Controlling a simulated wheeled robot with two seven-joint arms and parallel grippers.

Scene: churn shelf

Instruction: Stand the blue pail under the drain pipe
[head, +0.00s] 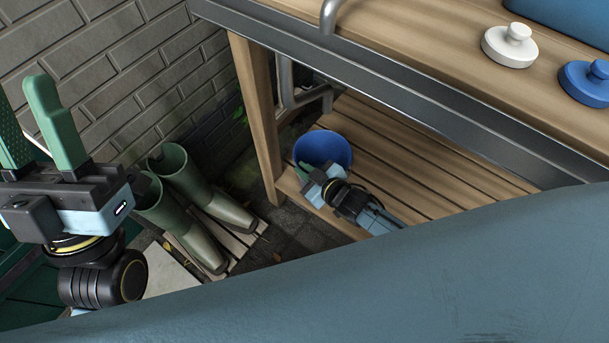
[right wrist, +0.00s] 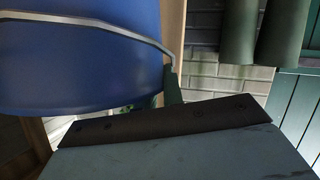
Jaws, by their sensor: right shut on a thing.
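The blue pail (head: 325,147) is at the left end of the slatted lower shelf, its open mouth facing up in the head view. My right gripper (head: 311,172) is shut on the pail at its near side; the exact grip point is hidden. In the right wrist view the blue pail wall (right wrist: 75,65) and its grey wire handle (right wrist: 115,27) fill the left. The grey drain pipe (head: 287,85) bends down under the bench just behind the pail; I cannot tell whether its end is over the mouth. My left gripper (head: 22,100) is open and empty at the far left.
A wooden bench leg (head: 257,115) stands left of the pail. The lower shelf (head: 440,175) is bare to the right. White (head: 509,47) and blue (head: 587,82) lidded discs sit on the bench top.

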